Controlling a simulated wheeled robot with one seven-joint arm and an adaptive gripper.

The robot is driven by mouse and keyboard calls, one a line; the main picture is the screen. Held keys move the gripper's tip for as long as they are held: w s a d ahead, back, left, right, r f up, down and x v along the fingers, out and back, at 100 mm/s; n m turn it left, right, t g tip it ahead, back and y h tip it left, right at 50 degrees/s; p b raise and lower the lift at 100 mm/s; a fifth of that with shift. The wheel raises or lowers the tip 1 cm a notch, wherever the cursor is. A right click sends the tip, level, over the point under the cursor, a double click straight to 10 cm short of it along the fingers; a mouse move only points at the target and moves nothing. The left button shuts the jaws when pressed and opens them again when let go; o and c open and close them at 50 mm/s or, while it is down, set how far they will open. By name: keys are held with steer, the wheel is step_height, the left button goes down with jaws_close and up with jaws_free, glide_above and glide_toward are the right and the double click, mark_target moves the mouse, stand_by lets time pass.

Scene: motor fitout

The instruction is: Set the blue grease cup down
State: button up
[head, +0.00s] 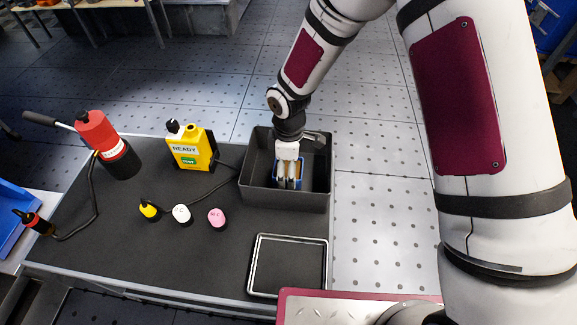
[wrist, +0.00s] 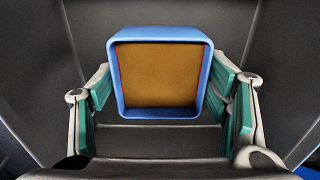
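The blue grease cup (wrist: 160,113) is square with rounded corners and has a brown-orange fill. In the wrist view I look straight into it. My gripper (head: 288,183) points down inside the dark grey bin (head: 258,197). Its teal-padded fingers lie along the left and right sides of the cup and appear to press on both. In the head view the cup (head: 301,172) shows only as blue bits around the fingers, inside the bin. Whether its underside touches the bin floor is hidden.
On the dark bench top (head: 140,245) stand a yellow READY unit (head: 188,150), a red cylinder tool (head: 100,135) and small yellow (head: 149,210), white (head: 181,214) and pink (head: 216,218) pieces. An empty framed tray (head: 288,265) lies in front of the bin. The bin walls surround my gripper.

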steer(key=shift+o, duration=0.5)
steer(key=shift+r, duration=0.15)
steer(key=shift+r, duration=0.35)
step_height(320, 180, up, 11)
steer(key=p, duration=0.2)
steer(key=shift+r, duration=0.2)
steer(key=s+d+r+m+t+h, duration=0.1)
steer(key=s+d+r+m, duration=0.35)
steer(key=d+r, duration=0.4)
steer(key=s+d+r+m, duration=0.45)
steer(key=d+r, duration=0.35)
steer(key=r, duration=0.2)
steer(key=s+d+r+m, duration=0.1)
steer(key=s+d+m, duration=0.1)
steer(key=s, duration=0.4)
steer(key=s+d+r+m, duration=0.1)
steer(key=s+d+m, duration=0.1)
steer(key=s+m, duration=0.2)
steer(key=s+d+r+m+y, duration=0.1)
steer(key=s+d+r+m, duration=0.1)
steer(key=s, duration=0.8)
steer(key=shift+d+m, duration=0.2)
steer(key=shift+m, duration=0.2)
